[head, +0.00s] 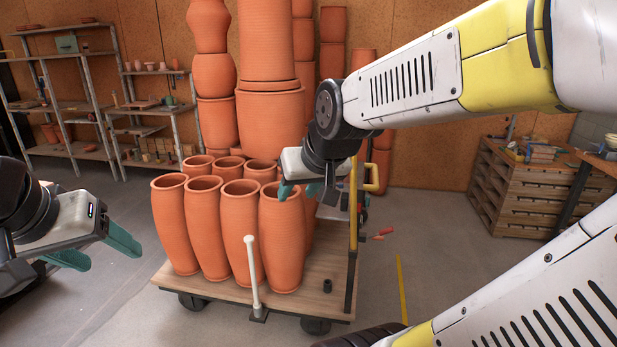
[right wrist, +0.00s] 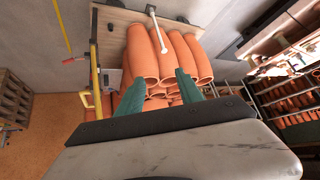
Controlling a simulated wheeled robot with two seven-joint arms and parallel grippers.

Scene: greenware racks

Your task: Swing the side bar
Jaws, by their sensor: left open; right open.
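The white side bar (head: 251,275) stands nearly upright, leaning slightly, on a dark bracket at the near edge of a wooden cart (head: 320,272). It has a rounded top end and also shows in the right wrist view (right wrist: 156,32). My right gripper (head: 303,189) is open above the cart's right part, by the tall orange vases (head: 239,225), apart from the bar. Its fingers also show in the right wrist view (right wrist: 158,88), spread with the vases beyond. My left gripper (head: 104,252) is open and empty, left of the cart.
Several vases crowd the cart. A yellow and black upright with a yellow handle (head: 372,173) stands at its right end. Stacked pots (head: 270,115) rise behind. Shelves (head: 155,112) stand at left, a wooden crate stack (head: 520,190) at right. The floor left of the cart is clear.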

